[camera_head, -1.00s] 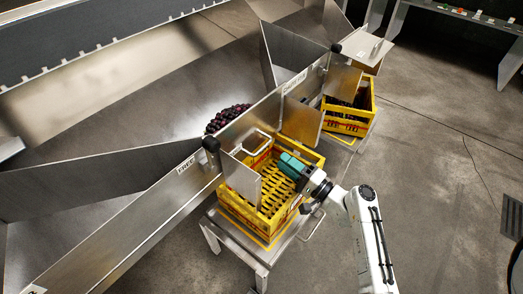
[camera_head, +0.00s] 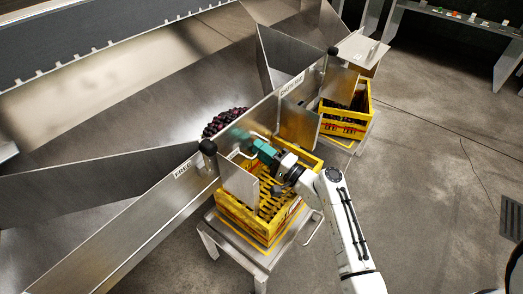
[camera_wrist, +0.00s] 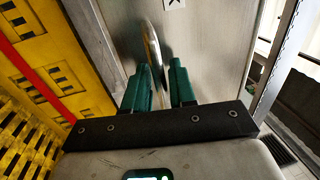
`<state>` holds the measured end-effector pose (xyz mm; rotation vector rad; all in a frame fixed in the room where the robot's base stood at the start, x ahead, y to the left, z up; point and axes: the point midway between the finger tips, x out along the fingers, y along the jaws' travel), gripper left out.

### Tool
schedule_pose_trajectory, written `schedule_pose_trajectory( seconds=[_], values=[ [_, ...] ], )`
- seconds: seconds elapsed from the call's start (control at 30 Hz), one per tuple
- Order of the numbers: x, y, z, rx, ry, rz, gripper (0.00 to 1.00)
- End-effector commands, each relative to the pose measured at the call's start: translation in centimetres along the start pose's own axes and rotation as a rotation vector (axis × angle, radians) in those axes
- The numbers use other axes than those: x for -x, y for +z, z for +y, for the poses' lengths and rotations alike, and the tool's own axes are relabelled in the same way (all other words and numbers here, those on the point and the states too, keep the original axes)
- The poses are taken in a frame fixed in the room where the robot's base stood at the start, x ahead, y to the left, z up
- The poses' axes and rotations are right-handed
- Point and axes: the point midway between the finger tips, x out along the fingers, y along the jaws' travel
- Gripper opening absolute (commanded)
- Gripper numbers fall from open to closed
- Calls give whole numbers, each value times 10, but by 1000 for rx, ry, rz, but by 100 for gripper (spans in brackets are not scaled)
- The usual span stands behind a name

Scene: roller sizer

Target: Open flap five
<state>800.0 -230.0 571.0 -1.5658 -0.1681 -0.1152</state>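A bare metal flap panel (camera_head: 233,137) stands over the nearer yellow crate, with a pale bar handle (camera_head: 246,135) on it. In the wrist view the handle (camera_wrist: 152,48) stands out from the grey panel (camera_wrist: 205,50). My gripper (camera_head: 256,146) has green fingers and is at the handle. In the wrist view my gripper (camera_wrist: 160,72) has its fingers apart, with the handle's near end in line with the gap between them. Contact with the handle cannot be told. The labels on the metal wall are too small to read surely.
The nearer yellow crate (camera_head: 230,209) stands empty on a metal stand (camera_head: 228,240) below my gripper. Dark round fruit (camera_head: 224,122) is heaped behind the panel. A second yellow crate (camera_head: 346,128) holding dark items stands farther right. Open floor (camera_head: 420,190) lies to the right.

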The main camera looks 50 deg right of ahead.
Motion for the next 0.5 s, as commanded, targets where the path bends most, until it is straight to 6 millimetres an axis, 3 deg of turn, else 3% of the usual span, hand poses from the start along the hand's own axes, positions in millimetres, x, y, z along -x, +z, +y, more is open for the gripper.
schedule_pose_trajectory(
  seconds=[0.23,0.5],
  values=[
    [0,0,0,0,0,0,1],
    [0,0,0,0,1,0,0]
  ],
)
